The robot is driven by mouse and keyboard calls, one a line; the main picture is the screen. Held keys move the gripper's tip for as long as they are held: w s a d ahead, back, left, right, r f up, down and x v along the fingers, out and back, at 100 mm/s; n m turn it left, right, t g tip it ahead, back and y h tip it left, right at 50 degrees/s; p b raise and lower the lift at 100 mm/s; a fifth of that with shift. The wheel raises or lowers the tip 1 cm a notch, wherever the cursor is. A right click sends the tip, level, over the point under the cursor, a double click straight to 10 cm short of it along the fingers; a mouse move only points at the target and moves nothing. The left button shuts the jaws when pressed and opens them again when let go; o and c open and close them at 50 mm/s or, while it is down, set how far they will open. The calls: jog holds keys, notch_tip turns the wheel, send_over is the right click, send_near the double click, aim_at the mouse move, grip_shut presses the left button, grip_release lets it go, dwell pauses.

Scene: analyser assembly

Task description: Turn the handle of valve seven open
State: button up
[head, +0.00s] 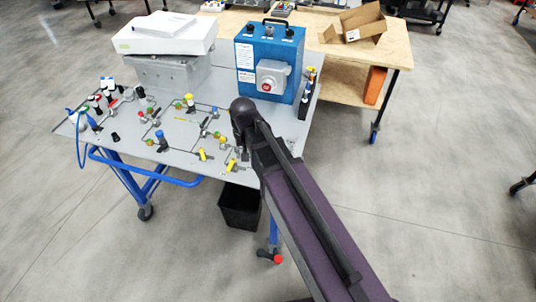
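A grey panel table (178,163) carries several small valves with coloured handles. One yellow handle (203,155) and another yellow handle (232,165) are near the front right edge. No valve numbers are legible, so I cannot tell which is valve seven. My arm comes in from the lower right, and its dark end is above the panel's right part. My gripper's fingers cannot be made out; the arm hides part of the panel there.
A blue box (270,53) with a grey switch stands at the panel's back right. A white device (165,36) sits on a grey block at back left. Blue tubing (77,135) hangs at the left edge. A wooden bench (395,50) stands behind. A black bin (240,205) is below.

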jog(key=s+d, duration=0.1)
jog(key=d, duration=0.6)
jog(key=shift+f, duration=0.2)
jog(key=s+d, duration=0.6)
jog(key=d, duration=0.5)
jog(key=shift+s, duration=0.15)
dwell(0.4)
